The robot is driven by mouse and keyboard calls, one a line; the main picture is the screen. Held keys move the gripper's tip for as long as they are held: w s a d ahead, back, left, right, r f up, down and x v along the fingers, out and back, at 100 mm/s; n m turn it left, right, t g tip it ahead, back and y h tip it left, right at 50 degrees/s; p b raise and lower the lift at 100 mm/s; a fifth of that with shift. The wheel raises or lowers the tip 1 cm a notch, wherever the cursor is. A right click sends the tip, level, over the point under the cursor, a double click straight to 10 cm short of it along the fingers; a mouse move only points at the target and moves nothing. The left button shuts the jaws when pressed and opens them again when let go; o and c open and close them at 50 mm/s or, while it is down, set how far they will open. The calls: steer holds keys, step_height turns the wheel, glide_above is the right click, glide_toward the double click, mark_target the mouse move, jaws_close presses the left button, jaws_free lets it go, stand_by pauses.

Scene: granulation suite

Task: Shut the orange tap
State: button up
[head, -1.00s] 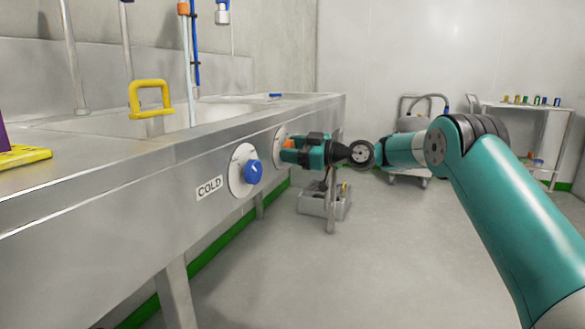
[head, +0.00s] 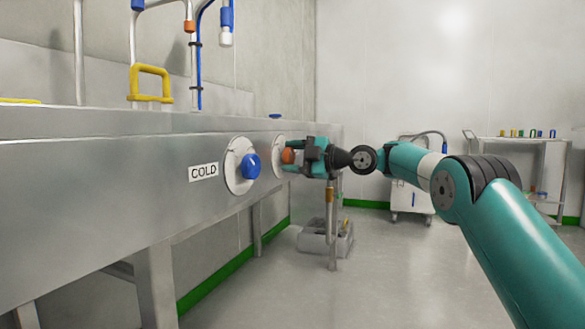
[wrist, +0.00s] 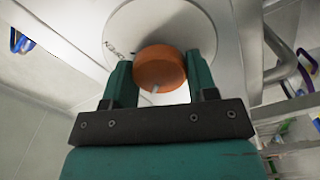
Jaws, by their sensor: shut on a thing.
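The orange tap (head: 288,156) is a round knob on a white disc on the front panel of the steel sink unit. My gripper (head: 297,157) is at the knob, coming from the right. In the wrist view the orange tap (wrist: 160,68) sits between the two green fingers of my gripper (wrist: 160,82), one on each side, and they are shut on it. A pale pointer mark shows at the knob's lower edge. The white disc (wrist: 215,20) behind it is partly hidden by the fingers.
A blue tap (head: 251,166) is left of the orange one, beside a COLD label (head: 203,172). A grey crate (head: 325,238) stands on the floor below my gripper. A white wheeled unit (head: 410,190) and a trolley (head: 520,150) are at the back.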

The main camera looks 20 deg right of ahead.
steer(key=shift+f+n+b, duration=0.1)
steer(key=shift+n+b, duration=0.25)
steer(key=shift+n, duration=0.25)
steer(key=o, duration=0.9)
